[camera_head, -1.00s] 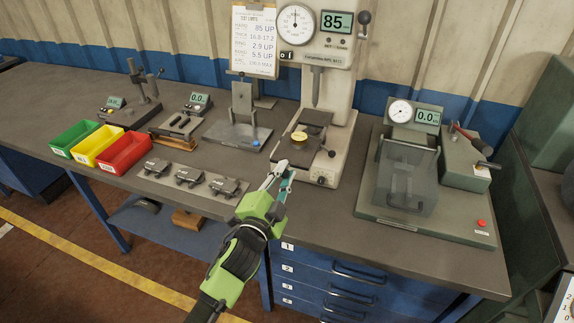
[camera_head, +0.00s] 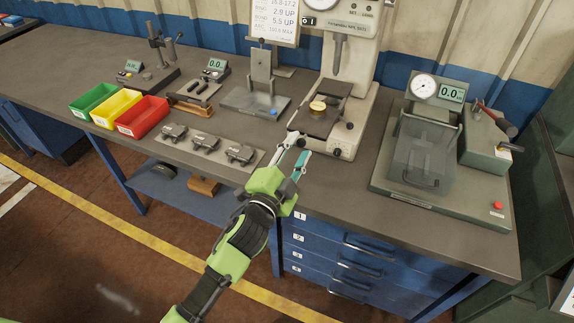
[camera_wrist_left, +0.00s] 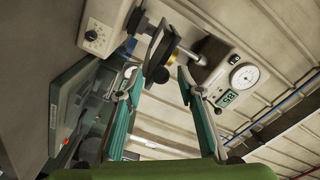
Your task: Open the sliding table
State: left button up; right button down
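The sliding table (camera_head: 322,120) is a dark plate on the tall pale tester (camera_head: 345,100), with a round brass piece (camera_head: 318,106) on top. A dark knob shows at its right side. In the left wrist view, the sliding table (camera_wrist_left: 157,48) appears tilted, beyond and between my fingertips. My left gripper (camera_head: 299,153) is open and empty, in front of the table at its lower left, apart from it. In the left wrist view, the two teal fingers of the left gripper (camera_wrist_left: 160,95) are spread wide. My right gripper is not in view.
A guarded tester (camera_head: 425,150) stands to the right on a green base. Small grey parts lie on a plate (camera_head: 215,148) at left, with green, yellow and red bins (camera_head: 142,117) beyond. Drawers (camera_head: 350,260) are below the bench (camera_head: 330,190). The front bench edge is clear.

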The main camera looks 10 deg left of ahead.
pick_arm(q)
jog(key=v, duration=0.9)
jog(key=shift+s, duration=0.25)
jog(key=s+a+f+n+g+y, duration=0.1)
jog(key=s+a+f+n+g, duration=0.15)
jog(key=f, duration=0.95)
jog(key=s+a+f+n+g+y, duration=0.1)
jog(key=s+a+f+g, duration=0.15)
jog(key=f, duration=1.05)
jog(key=s+a+f+n+g+y, duration=0.2)
jog(key=s+a+f, duration=0.1)
jog(key=f, duration=0.9)
jog(key=s+a+f+n+g+y, duration=0.1)
jog(key=s+a+f+n+g, duration=0.15)
jog(key=s+f, duration=0.6)
jog(key=s+a+f+n+g, duration=0.1)
jog(key=s+a+f+g, duration=0.25)
jog(key=s+f, duration=0.55)
jog(key=s+a+f+n+g, duration=0.1)
jog(key=s+f, duration=0.1)
jog(key=s, duration=0.7)
jog(key=s+a+f+n+g, duration=0.2)
jog(key=s+f, duration=0.1)
jog(key=s, duration=0.6)
jog(key=shift+s+a+y, duration=0.3)
jog(key=shift+s, duration=0.05)
